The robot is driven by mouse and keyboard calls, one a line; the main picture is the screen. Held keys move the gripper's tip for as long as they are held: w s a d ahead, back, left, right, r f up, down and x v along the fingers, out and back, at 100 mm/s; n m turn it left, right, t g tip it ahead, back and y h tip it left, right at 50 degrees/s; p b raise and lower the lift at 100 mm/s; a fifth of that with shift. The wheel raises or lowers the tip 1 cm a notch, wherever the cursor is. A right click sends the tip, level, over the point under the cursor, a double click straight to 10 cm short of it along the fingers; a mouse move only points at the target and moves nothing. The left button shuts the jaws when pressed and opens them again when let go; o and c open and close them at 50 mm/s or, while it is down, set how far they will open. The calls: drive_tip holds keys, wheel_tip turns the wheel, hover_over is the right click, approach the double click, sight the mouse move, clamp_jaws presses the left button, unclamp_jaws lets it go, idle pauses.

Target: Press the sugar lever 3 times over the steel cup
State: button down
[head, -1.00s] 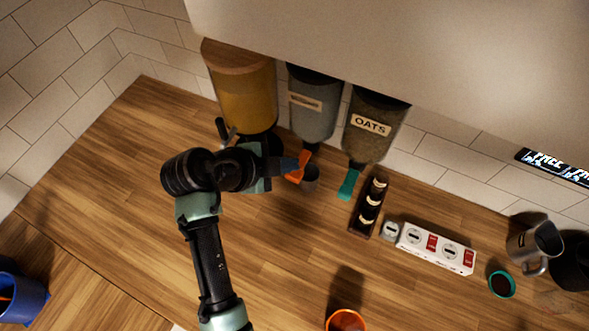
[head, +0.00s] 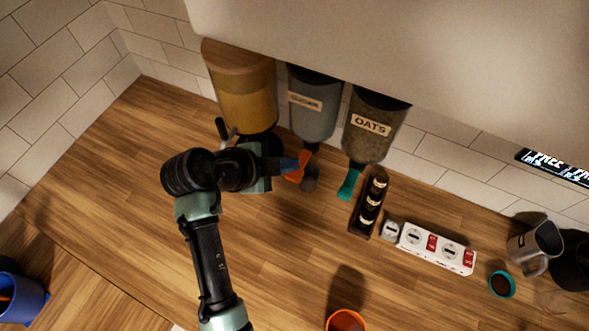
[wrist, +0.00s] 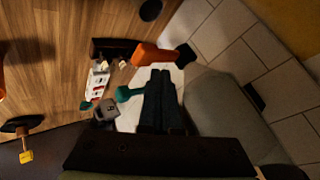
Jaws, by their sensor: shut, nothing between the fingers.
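The sugar dispenser (head: 313,118) is the grey, labelled container in the middle of the wall row. Its orange lever (head: 301,172) slopes down from the outlet and also shows in the wrist view (wrist: 152,56). In the wrist view the shut fingers (wrist: 160,75) end close beside the lever; contact cannot be told.
A yellow-filled dispenser (head: 246,95) hangs left and the oats dispenser (head: 369,140) with a teal lever (head: 348,185) right. A dark rack (head: 356,222) and a white power strip (head: 436,248) lie to the right. An orange cup (head: 345,321) stands in front.

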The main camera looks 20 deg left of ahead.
sight(293, 173)
drive_tip(key=shift+f, duration=0.15)
drive_tip(key=shift+f+b, duration=0.3)
drive_tip(key=shift+b, duration=0.15)
drive_tip(key=shift+f+b, duration=1.15)
drive_tip(key=shift+f, duration=0.15)
idle(0.9)
idle(0.4)
drive_tip(key=shift+r+p, duration=1.1)
drive_tip(key=shift+r, duration=0.65)
wheel_tip(293, 173, up, 5)
drive_tip(key=p, duration=0.3)
drive_tip(key=shift+p, duration=0.35)
drive_tip(key=shift+d, duration=0.1)
idle(1.4)
